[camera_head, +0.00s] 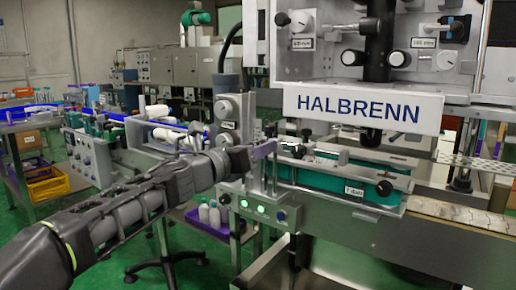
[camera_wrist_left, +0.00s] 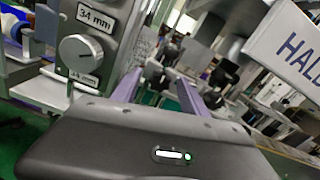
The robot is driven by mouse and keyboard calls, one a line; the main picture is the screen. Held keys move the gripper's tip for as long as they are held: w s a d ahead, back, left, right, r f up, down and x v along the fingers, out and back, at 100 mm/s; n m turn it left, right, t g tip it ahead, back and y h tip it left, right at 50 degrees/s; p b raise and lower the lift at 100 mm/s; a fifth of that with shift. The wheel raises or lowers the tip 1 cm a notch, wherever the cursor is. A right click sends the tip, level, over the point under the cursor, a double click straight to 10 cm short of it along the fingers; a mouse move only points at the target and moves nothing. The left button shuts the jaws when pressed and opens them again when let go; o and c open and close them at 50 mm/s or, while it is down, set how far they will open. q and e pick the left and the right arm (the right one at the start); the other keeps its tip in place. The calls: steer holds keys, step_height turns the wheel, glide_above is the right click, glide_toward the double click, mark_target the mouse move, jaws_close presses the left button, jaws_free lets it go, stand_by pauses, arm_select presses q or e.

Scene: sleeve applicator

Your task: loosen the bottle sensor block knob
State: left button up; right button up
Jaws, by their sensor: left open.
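My left gripper (camera_head: 264,153) reaches in from the left to the near side of the machine, beside a grey plate with round knobs. In the left wrist view its two purple fingers (camera_wrist_left: 159,82) are apart, with no object clearly held. Small dark knob-like parts (camera_wrist_left: 154,73) show between and beyond the fingers; I cannot tell which belongs to the bottle sensor block or whether a finger touches one. A round silver knob (camera_wrist_left: 80,52) with "34 mm" labels is left of the fingers; the plate's upper knob (camera_head: 224,109) shows in the head view. My right gripper is out of view.
The white HALBRENN panel (camera_head: 362,107) hangs right of the gripper, above a green-edged guide (camera_head: 345,182). A control box (camera_head: 259,208) with lit green buttons is below the gripper. The conveyor (camera_head: 455,216) runs to the right. White bottles (camera_head: 209,214) stand low behind.

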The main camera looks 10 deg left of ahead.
arm_select(q)
steer(key=shift+w+d, duration=0.1)
steer(key=shift+w, duration=0.15)
jaws_close()
stand_by(0.4)
